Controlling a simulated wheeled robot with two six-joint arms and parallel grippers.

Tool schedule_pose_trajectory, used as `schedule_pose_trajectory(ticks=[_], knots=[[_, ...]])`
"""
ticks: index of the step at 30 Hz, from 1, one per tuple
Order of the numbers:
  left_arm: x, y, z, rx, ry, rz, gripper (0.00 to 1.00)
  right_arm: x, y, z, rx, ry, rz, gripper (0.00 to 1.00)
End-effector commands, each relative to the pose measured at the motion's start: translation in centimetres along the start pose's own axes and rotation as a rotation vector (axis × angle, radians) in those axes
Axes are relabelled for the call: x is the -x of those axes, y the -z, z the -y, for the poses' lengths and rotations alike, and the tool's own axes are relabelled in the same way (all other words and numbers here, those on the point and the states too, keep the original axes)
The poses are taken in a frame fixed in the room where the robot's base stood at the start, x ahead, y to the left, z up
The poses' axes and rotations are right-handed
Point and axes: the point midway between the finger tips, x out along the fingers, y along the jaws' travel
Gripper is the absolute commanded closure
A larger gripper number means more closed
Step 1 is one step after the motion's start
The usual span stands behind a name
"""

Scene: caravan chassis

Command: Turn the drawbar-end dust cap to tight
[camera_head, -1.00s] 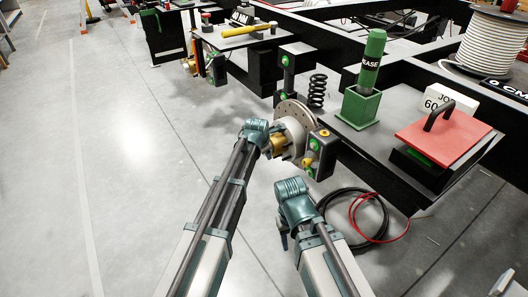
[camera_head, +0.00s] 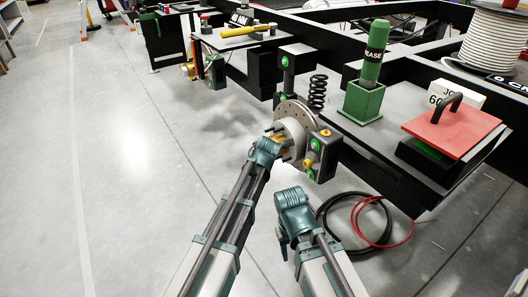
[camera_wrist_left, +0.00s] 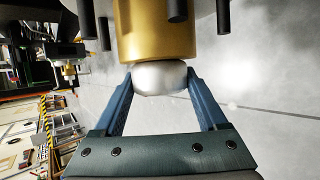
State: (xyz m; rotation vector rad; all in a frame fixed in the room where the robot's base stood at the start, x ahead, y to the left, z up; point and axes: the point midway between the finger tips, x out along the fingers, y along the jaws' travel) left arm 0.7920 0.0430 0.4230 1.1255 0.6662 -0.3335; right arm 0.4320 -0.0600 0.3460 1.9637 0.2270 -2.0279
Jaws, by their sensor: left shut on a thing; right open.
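The drawbar-end wheel hub with its brake disc (camera_head: 294,121) faces left on the near side of the chassis. In the left wrist view a gold hub part (camera_wrist_left: 156,35) ends in a smooth whitish cap (camera_wrist_left: 160,77). My left gripper (camera_wrist_left: 160,82) has one finger on each side of this cap and is shut on it. In the head view the left wrist (camera_head: 265,152) is in front of the hub and hides most of the cap. My right gripper (camera_head: 283,243) is open and empty, low in front of the hub, above the floor.
A grey block with green knobs (camera_head: 322,155) stands right beside the hub. Black and red cables (camera_head: 358,220) lie on the floor. A green grease tube in a holder (camera_head: 362,103) and a red-topped block (camera_head: 452,132) stand on the chassis. The floor at left is clear.

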Motion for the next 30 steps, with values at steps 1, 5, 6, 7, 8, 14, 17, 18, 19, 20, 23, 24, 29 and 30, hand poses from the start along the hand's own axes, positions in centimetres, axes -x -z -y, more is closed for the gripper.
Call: schedule_pose_trajectory(ticks=[1, 5, 6, 7, 8, 14, 17, 18, 19, 20, 23, 24, 29, 30], knots=[[0.1, 0.1, 0.1, 0.000, 0.002, -0.003, 0.81, 0.0, 0.0, 0.0, 0.000, 0.000, 0.000, 0.50], [0.1, 0.1, 0.1, 0.000, 0.003, -0.003, 0.81, 0.0, 0.0, 0.0, 0.000, 0.000, 0.000, 0.50], [0.1, 0.1, 0.1, 0.000, 0.003, -0.003, 0.23, 0.0, 0.0, 0.0, 0.000, 0.000, 0.000, 0.50], [0.1, 0.1, 0.1, 0.000, 0.003, -0.003, 0.18, 0.0, 0.0, 0.0, 0.000, 0.000, 0.000, 0.50], [0.1, 0.1, 0.1, 0.000, 0.002, -0.003, 0.13, 0.0, 0.0, 0.0, 0.000, 0.000, 0.000, 0.50], [0.0, 0.1, 0.0, 0.000, 0.001, -0.002, 0.00, 0.0, 0.0, 0.0, 0.000, 0.000, 0.000, 0.50], [0.1, 0.1, 0.0, 0.000, 0.001, -0.001, 0.00, 0.0, 0.0, 0.0, 0.000, 0.000, 0.000, 0.50], [0.1, 0.0, 0.0, 0.000, 0.001, -0.001, 0.00, 0.1, 0.0, 0.0, 0.000, 0.000, 0.000, 0.50], [0.2, 0.0, 0.0, 0.000, 0.001, -0.001, 0.00, 0.1, 0.0, 0.0, 0.000, 0.000, 0.000, 0.50], [0.3, 0.0, 0.0, 0.000, 0.001, -0.001, 0.00, 0.2, 0.0, 0.0, 0.000, 0.000, 0.000, 0.50], [0.9, 0.0, -0.1, -0.001, 0.001, 0.000, 0.00, 0.7, 0.0, -0.1, 0.000, 0.000, 0.000, 0.50], [1.3, 0.0, -0.1, -0.001, 0.001, 0.000, 0.00, 0.9, -0.1, -0.1, 0.000, 0.000, 0.001, 0.50], [3.7, 0.0, -0.2, -0.001, 0.001, 0.000, 0.00, 2.5, -0.2, -0.2, 0.000, 0.000, 0.001, 0.50], [4.5, 0.0, -0.2, -0.002, 0.001, 0.000, 0.00, 3.0, -0.2, -0.3, 0.000, 0.000, 0.002, 0.50]])
